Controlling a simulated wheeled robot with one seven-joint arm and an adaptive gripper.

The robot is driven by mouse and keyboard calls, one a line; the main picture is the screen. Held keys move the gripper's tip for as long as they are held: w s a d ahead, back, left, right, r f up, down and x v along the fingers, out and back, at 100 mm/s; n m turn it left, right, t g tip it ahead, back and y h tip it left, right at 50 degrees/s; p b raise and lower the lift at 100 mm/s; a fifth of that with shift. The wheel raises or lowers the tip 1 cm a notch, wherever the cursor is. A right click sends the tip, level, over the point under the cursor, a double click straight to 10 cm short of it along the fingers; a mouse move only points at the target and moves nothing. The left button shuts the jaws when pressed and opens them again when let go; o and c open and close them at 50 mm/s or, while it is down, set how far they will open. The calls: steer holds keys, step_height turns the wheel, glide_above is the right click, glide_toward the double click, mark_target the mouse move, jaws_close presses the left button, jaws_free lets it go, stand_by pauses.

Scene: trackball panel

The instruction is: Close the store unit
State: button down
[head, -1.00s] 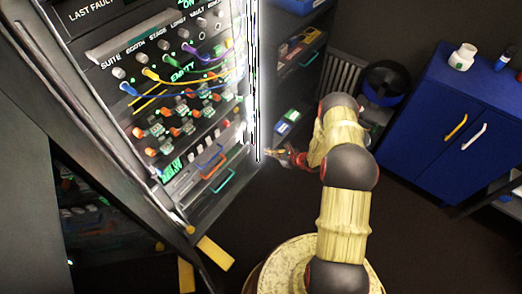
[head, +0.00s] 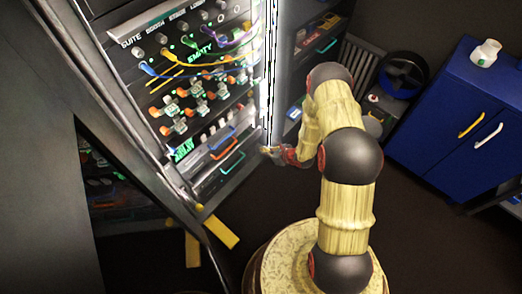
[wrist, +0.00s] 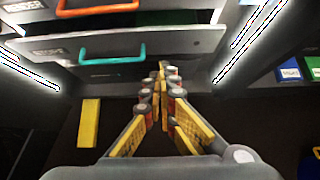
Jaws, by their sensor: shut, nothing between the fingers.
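The rack panel (head: 185,55) stands at left with small drawers low on its front, carrying blue, orange (head: 223,148) and teal (head: 232,163) handles. In the wrist view, the drawer with the teal handle (wrist: 112,52) stands out from the unit, and its dark inside with something green (wrist: 168,18) shows behind its grey front (wrist: 185,42).
A bright light strip (head: 268,70) edges the rack. A shelf with boxes (head: 312,45), a dark round bin (head: 402,75) and a blue cabinet (head: 460,120) stand to the right. Yellow floor marks (head: 218,231) lie below the rack. Dark floor is open at right.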

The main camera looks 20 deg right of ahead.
mark_target(244, 143)
steer(key=shift+w+a+r+b+x, duration=0.25)
steer(key=shift+b+x, duration=0.4)
steer(key=shift+x, duration=1.2)
steer(key=shift+w+a+r+b+x, duration=0.15)
steer(key=shift+r+b+x, duration=0.4)
steer(key=shift+x, duration=1.3)
steer(key=shift+w+a+r+b+x, duration=0.25)
steer(key=shift+b+x, duration=0.55)
steer(key=shift+x, duration=1.05)
steer(key=shift+w+d, duration=0.1)
steer(key=shift+d, duration=0.05)
steer(key=shift+w, duration=0.25)
steer(key=shift+w+a+f+b, duration=0.15)
steer(key=shift+w+a+b, duration=0.2)
steer(key=shift+w+a, duration=0.5)
steer(key=v, duration=1.2)
steer(key=shift+d, duration=0.25)
steer(key=shift+a, duration=0.1)
